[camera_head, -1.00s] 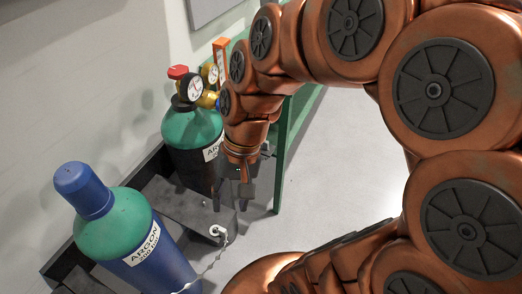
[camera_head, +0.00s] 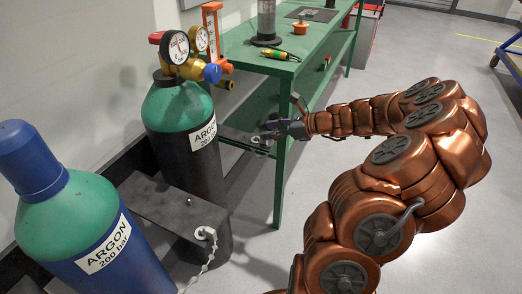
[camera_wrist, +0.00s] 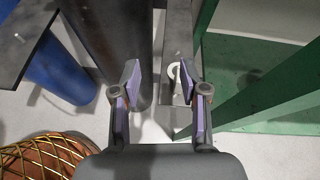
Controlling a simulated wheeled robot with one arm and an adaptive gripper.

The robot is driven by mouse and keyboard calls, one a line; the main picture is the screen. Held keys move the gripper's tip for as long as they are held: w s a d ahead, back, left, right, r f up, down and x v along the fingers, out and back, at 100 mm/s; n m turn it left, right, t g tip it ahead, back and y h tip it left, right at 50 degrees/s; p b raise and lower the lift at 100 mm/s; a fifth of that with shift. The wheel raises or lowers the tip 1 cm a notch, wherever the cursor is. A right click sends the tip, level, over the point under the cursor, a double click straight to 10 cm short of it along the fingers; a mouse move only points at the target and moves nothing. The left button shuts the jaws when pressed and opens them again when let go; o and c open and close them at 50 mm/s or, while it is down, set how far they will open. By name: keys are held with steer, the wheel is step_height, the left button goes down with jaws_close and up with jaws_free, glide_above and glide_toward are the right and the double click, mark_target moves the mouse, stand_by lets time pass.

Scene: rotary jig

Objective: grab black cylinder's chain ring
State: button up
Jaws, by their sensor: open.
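The black cylinder (camera_head: 188,160) with a green shoulder stands upright against the wall; its dark side shows in the wrist view (camera_wrist: 112,35). A pale chain ring (camera_wrist: 174,72) sits on a grey bracket beside it, between the line of my fingers and closer to the right finger. In the head view this ring (camera_head: 261,142) is small, close to my fingertips. My gripper (camera_head: 270,130) is open and empty, just right of the black cylinder. In the wrist view its fingers (camera_wrist: 159,68) are spread apart; I cannot tell whether they reach the ring's depth.
A second white ring (camera_head: 205,234) with a hanging chain is on the nearer bracket (camera_head: 165,203), by the blue cylinder (camera_head: 95,235). The green bench (camera_head: 285,60) stands behind and right; its leg (camera_head: 281,165) is close to my gripper. Gauges (camera_head: 178,48) top the black cylinder.

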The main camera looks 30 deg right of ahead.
mark_target(258, 137)
steer(key=d+f+m+t+h, duration=0.1)
steer(key=d+f+m, duration=0.1)
steer(key=d+f, duration=0.15)
steer(key=b+x, duration=0.1)
steer(key=x, duration=0.1)
steer(key=b+x, duration=0.1)
steer(key=x, duration=0.2)
steer(key=shift+w+a+r, duration=0.1)
steer(key=shift+w+a, duration=0.1)
steer(key=shift+a, duration=0.15)
steer(key=shift+w+a+b, duration=0.25)
steer(key=shift+w+b, duration=0.1)
steer(key=shift+w, duration=0.25)
steer(key=shift+c, duration=0.4)
jaws_close()
